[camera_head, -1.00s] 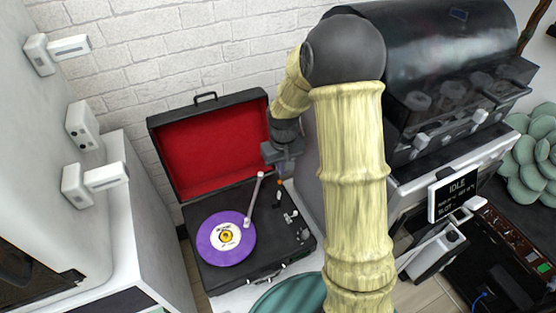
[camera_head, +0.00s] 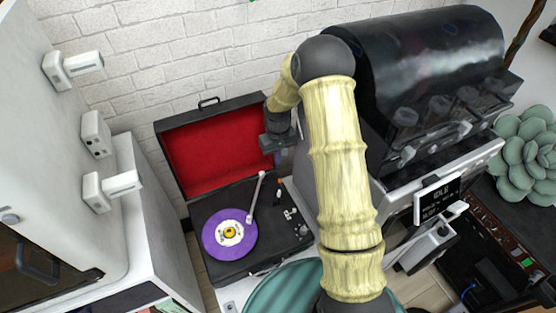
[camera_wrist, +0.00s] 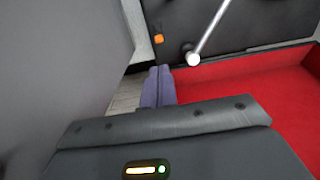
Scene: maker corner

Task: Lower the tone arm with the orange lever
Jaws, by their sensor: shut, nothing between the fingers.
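The record player (camera_head: 275,259) is a black case with its red-lined lid open, and a purple record (camera_head: 211,240) lies on it. The silver tone arm (camera_head: 256,198) reaches from its rear pivot toward the front, beside the record. The small orange lever (camera_head: 280,184) stands right of the tone arm. In the wrist view the orange lever (camera_wrist: 158,39) is near the top, with the tone arm (camera_wrist: 210,32) to its right. My gripper (camera_wrist: 160,70) is shut and empty; its fingers are short of the lever and apart from it. In the head view my gripper (camera_head: 280,160) hangs behind the lever.
The raised lid (camera_head: 213,145) stands left of my gripper. A large black machine (camera_head: 430,80) is close on the right. A white cabinet (camera_head: 150,240) is at the left, and a teal round top (camera_head: 285,290) is in front.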

